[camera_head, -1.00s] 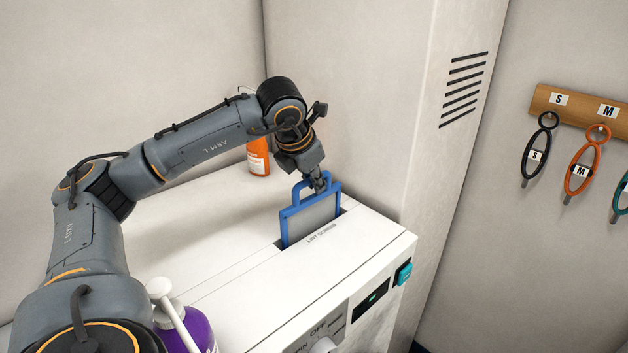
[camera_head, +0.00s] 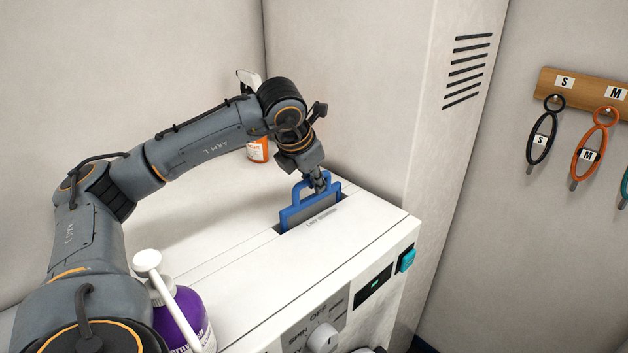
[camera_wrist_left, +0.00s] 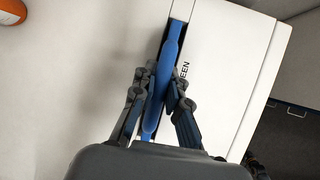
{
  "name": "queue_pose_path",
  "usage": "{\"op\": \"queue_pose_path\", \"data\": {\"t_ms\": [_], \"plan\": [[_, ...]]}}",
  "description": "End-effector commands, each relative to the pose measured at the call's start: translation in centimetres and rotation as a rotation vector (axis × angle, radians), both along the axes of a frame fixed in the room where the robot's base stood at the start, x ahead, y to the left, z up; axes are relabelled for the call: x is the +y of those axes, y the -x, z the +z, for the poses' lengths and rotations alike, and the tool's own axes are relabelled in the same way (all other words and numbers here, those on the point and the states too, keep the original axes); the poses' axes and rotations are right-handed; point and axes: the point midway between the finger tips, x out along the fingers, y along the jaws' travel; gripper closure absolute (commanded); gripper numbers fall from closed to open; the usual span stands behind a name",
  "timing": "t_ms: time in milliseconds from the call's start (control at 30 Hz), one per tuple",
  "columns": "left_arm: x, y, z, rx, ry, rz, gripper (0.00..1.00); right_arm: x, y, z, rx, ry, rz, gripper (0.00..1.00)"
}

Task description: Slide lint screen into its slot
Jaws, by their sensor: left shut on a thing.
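The lint screen (camera_head: 309,211) has a blue frame with a handle loop and a grey panel. It stands upright in the slot (camera_head: 281,229) in the white machine top, its lower part hidden inside and its upper part above the surface. My left gripper (camera_head: 321,187) is shut on the right side of the blue handle. In the left wrist view my left gripper (camera_wrist_left: 160,92) has its fingers on both sides of the blue handle (camera_wrist_left: 170,50), with the dark slot beneath it. My right gripper is in neither view.
An orange bottle (camera_head: 257,150) stands at the back behind my left arm. A purple pump bottle (camera_head: 182,310) stands at the front left. A tall grey cabinet (camera_head: 385,100) rises right behind the machine.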

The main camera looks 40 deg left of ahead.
Motion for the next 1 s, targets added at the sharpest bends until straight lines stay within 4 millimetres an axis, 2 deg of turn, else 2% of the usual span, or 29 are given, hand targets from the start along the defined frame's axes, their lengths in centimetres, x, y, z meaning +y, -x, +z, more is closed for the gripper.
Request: {"op": "queue_pose_path", "data": {"t_ms": [67, 100, 200, 567, 1000], "plan": [[0.0, 0.0, 0.0, -0.001, 0.0, 0.0, 1.0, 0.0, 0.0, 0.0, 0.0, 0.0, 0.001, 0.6], [0.0, 0.0, 0.0, -0.001, 0.0, 0.0, 0.81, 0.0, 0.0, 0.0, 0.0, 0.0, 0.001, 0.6], [0.0, 0.0, 0.0, -0.001, 0.0, 0.0, 0.61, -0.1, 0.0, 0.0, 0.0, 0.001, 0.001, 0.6], [0.0, 0.1, 0.4, -0.001, 0.0, 0.0, 0.6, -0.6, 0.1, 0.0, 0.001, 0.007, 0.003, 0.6], [-0.8, 3.0, 6.0, -0.003, 0.001, -0.001, 0.6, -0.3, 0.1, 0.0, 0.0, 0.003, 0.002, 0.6]]}}
